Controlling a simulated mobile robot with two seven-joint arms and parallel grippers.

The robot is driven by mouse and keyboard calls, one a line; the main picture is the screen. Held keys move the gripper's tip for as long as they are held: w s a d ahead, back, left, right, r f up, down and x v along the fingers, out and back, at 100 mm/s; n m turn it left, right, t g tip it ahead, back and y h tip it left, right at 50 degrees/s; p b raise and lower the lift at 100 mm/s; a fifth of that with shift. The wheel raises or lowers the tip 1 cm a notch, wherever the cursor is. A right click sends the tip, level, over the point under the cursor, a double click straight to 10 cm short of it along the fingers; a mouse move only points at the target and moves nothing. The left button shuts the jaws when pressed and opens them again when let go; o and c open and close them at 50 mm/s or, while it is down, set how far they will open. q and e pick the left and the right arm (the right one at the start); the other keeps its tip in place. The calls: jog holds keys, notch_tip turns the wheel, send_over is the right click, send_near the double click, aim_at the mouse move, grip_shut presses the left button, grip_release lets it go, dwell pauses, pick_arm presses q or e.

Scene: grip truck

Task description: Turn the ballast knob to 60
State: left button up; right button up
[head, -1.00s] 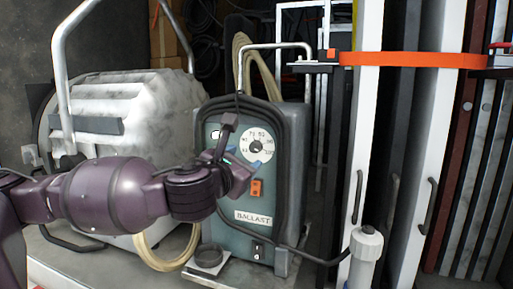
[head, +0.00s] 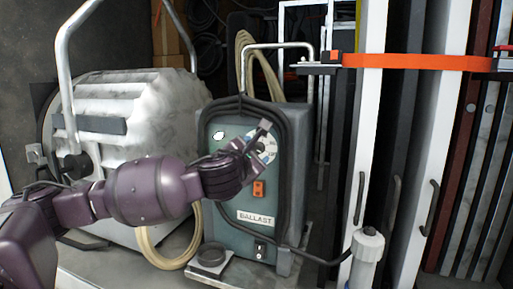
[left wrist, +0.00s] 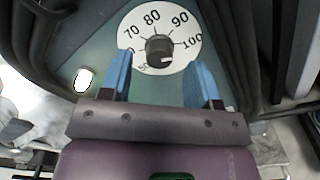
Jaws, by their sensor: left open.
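The ballast (head: 225,237) is a teal box with a white dial (head: 270,146) on its upper front, partly covered by my left gripper (head: 262,143). In the left wrist view the black round knob (left wrist: 158,48) sits at the centre of the dial (left wrist: 178,22), with 70, 80, 90 and 100 showing. A 50 shows at lower left; the left finger partly hides the mark between 50 and 70. A pale mark shows on the knob's lower side. My left gripper (left wrist: 161,62) is open, its blue fingers apart on either side below the knob. My right gripper is not in view.
An orange switch (head: 259,188) sits below the dial. A black cable drapes around the ballast front. A large white lamp housing (head: 150,110) stands at left, and upright panels (head: 368,150) with an orange strap (head: 415,61) stand at right.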

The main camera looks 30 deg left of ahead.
aim_at(258, 148)
pick_arm(q)
jog(key=shift+x, duration=1.25)
jog(key=c, duration=0.9)
